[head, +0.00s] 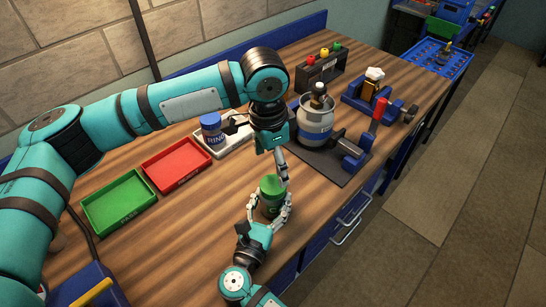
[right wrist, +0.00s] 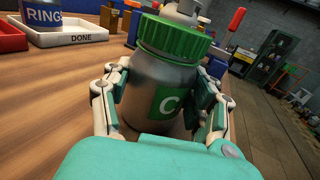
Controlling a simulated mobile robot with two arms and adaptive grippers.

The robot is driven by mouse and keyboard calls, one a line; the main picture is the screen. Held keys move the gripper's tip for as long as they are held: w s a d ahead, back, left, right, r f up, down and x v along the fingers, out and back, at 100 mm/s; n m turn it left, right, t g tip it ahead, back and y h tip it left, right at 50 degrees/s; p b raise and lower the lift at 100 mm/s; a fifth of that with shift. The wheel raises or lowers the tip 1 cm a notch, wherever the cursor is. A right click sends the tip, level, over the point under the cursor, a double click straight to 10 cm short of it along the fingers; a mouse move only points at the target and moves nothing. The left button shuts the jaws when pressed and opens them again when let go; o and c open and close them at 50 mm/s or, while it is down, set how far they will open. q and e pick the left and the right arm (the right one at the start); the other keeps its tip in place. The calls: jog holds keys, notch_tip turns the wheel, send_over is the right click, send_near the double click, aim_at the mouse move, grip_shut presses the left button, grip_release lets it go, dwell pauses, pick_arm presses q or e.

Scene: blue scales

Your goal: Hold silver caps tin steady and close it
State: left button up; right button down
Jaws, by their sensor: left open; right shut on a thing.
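The silver caps tin (head: 266,207) stands on the wooden workbench and shows a green label with a "C" in the right wrist view (right wrist: 150,90). Its ribbed green lid (head: 270,184) sits on top; I cannot tell whether it is fully tight. My right gripper (right wrist: 160,82) is shut on the tin's body, a finger on each side below the lid. My left gripper (head: 281,172) is open above the lid, coming down from above. Its pale fingertips (right wrist: 182,10) show at the lid's top in the right wrist view; whether they touch it is unclear.
A blue-lidded ring tin (head: 211,129) stands on the white DONE tray (head: 232,146) behind. A red tray (head: 177,165) and a green tray (head: 118,202) lie to the left. A large silver canister (head: 315,122) and blue clamp (head: 352,158) stand on the dark mat (head: 325,170).

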aim_at(273, 184)
pick_arm(q)
jog(key=n, duration=0.7)
jog(key=shift+s+r, duration=0.1)
jog(key=shift+r, duration=0.15)
jog(key=n, duration=0.6)
jog(key=shift+s+r+g+y, duration=0.1)
jog(key=shift+r+g+y, duration=0.2)
jog(key=shift+y, duration=0.1)
jog(key=shift+f, duration=0.1)
jog(key=shift+f, duration=3.95)
